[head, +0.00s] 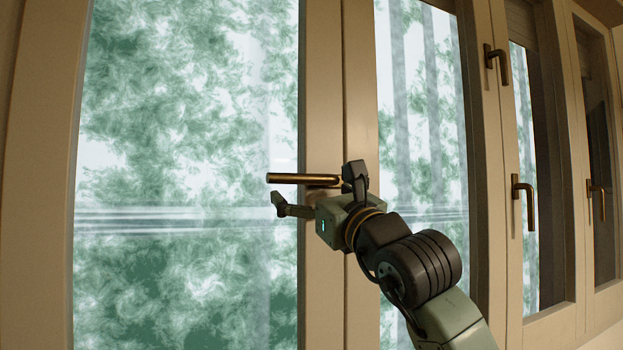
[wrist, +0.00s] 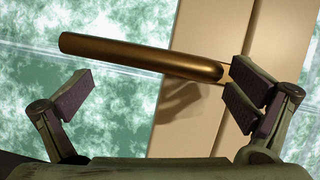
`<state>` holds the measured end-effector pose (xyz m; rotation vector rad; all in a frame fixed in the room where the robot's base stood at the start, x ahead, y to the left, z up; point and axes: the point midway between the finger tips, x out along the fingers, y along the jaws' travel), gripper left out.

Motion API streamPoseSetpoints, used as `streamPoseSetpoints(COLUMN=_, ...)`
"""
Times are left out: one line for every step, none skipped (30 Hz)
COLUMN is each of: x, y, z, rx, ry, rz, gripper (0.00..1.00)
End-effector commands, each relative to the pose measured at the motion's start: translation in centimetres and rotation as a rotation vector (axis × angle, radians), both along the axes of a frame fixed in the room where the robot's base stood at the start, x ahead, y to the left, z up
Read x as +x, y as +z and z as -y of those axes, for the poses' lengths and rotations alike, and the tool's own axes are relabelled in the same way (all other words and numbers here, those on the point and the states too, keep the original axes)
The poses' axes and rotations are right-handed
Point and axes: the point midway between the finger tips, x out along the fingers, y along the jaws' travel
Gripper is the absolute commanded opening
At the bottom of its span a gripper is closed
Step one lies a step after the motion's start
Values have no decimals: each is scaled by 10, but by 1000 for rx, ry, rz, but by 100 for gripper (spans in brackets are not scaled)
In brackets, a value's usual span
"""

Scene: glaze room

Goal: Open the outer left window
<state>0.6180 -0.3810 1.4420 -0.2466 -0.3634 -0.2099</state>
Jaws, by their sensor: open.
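The outer left window (head: 185,120) fills the left of the head view, a tall pane in a beige frame, and looks shut. Its brass handle (head: 300,179) lies horizontal, pointing left from the frame across the glass. In the wrist view the handle (wrist: 140,57) crosses above the space between my fingers, with its pivot end close to the right finger. My gripper (head: 317,190) is open at the handle, one finger below its free half and the other by its pivot end. I cannot tell whether either finger touches it. The handle's mount is partly hidden by my gripper.
To the right stand more windows with handles hanging down: an upper handle (head: 497,60), a lower handle (head: 524,200) and a farther handle (head: 597,195). The beige post (head: 361,100) beside the left window is close to my gripper. The glass left of the handle is clear of objects.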

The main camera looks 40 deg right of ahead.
Motion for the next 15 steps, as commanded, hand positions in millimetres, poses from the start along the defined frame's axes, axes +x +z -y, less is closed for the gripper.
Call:
streamPoseSetpoints(x=3, y=2, z=1, rx=0, ry=0, rz=0, gripper=100)
streamPoseSetpoints(x=4, y=2, z=1, rx=0, ry=0, rz=0, gripper=100)
streamPoseSetpoints(x=5, y=2, z=1, rx=0, ry=-1, rz=0, gripper=100)
streamPoseSetpoints(x=5, y=2, z=1, rx=0, ry=-1, rz=0, gripper=100)
streamPoseSetpoints(x=6, y=2, z=1, rx=-1, ry=-1, rz=0, gripper=100)
streamPoseSetpoints(x=5, y=2, z=1, rx=-1, ry=-1, rz=1, gripper=100)
streamPoseSetpoints(x=6, y=2, z=1, rx=-1, ry=-1, rz=1, gripper=100)
streamPoseSetpoints(x=5, y=2, z=1, rx=-1, ry=-1, rz=1, gripper=100)
streamPoseSetpoints(x=5, y=2, z=1, rx=0, ry=-1, rz=1, gripper=100)
streamPoseSetpoints(x=5, y=2, z=1, rx=0, ry=0, rz=1, gripper=100)
streamPoseSetpoints(x=5, y=2, z=1, rx=0, ry=0, rz=1, gripper=99)
streamPoseSetpoints(x=5, y=2, z=1, rx=0, ry=0, rz=0, gripper=97)
streamPoseSetpoints(x=5, y=2, z=1, rx=0, ry=0, rz=0, gripper=95)
streamPoseSetpoints(x=5, y=2, z=1, rx=0, ry=0, rz=0, gripper=93)
streamPoseSetpoints(x=5, y=2, z=1, rx=0, ry=0, rz=1, gripper=90)
